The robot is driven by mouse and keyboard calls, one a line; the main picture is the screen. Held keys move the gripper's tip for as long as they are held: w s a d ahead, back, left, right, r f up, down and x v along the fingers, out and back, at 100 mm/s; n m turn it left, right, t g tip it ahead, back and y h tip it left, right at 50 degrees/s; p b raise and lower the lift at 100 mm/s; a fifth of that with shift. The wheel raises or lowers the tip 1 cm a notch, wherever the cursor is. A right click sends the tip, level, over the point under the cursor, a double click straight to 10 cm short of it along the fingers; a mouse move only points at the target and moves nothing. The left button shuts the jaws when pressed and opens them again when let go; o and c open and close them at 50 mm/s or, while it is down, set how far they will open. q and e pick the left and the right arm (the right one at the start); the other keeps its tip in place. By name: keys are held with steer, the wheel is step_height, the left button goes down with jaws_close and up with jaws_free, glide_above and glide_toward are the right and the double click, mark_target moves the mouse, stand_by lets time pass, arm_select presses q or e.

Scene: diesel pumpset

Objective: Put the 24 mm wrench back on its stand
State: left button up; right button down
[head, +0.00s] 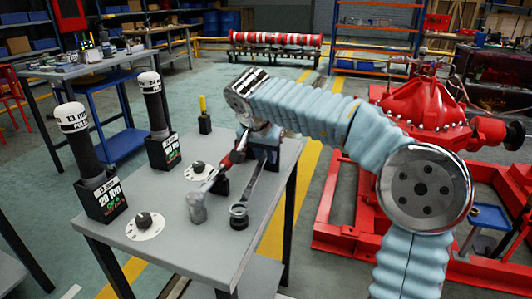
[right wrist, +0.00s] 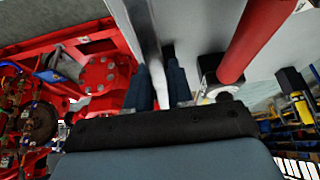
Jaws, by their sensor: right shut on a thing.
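My right gripper (head: 260,148) reaches over the right side of the grey table (head: 180,240). It is shut on a metal wrench (head: 249,186), whose dark ring end (head: 238,215) points toward the front of the table. Whether that end touches the tabletop, I cannot tell. In the right wrist view the wrench's pale shaft (right wrist: 150,40) runs between the two fingers (right wrist: 159,88). No size mark on the wrench is readable. A black block (head: 220,187) stands just left of the wrench; whether it is the stand, I cannot tell. My left gripper is not in view.
A red-handled tool (head: 234,156) with a grey end (head: 197,208) lies left of the wrench. Two black boxes (head: 104,199) (head: 163,150) with white-capped posts stand at the left. Red machinery (head: 420,105) stands right.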

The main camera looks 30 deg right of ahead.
steer(key=shift+f+b, duration=0.3)
steer(key=shift+f, duration=0.7)
steer(key=c, duration=0.9)
jaws_free()
steer(key=v, duration=1.4)
steer(key=shift+p, duration=0.3)
steer(key=shift+f, duration=0.1)
